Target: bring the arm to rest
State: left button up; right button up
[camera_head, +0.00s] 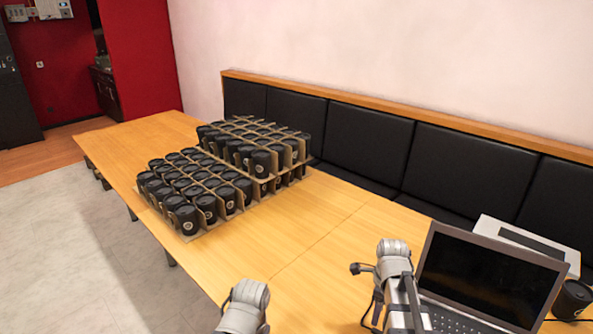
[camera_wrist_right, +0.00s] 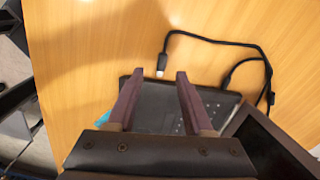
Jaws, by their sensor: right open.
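My right arm (camera_head: 395,275) stands over the table beside the laptop, its upper joint raised. In the right wrist view my right gripper (camera_wrist_right: 161,76) is open, with its two dark fingers apart and nothing between the tips. The fingers point over a dark flat device (camera_wrist_right: 160,108) lying on the table. I cannot tell the exact height of the fingers above it. My left arm (camera_head: 245,306) shows only as a grey link at the bottom edge of the head view; its gripper is out of frame.
An open laptop (camera_head: 488,278) stands right of my right arm, with a white machine (camera_head: 525,240) behind and a black cup (camera_head: 572,299) beside it. A black cable (camera_wrist_right: 215,42) lies on the table. Cardboard-divided black cups (camera_head: 187,217) fill the far left; the table middle is clear.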

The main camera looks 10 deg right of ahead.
jog(key=s+a+r+n+p, duration=0.1)
jog(key=s+a+n, duration=0.3)
jog(key=a+n, duration=0.7)
jog(key=s+a+r+n+h+p, duration=0.1)
jog(key=s+a+n, duration=0.4)
jog(key=a+n, duration=0.7)
jog(key=n, duration=0.5)
jog(key=shift+r+n, duration=0.2)
jog(key=shift+n, duration=0.2)
jog(key=shift+d, duration=0.15)
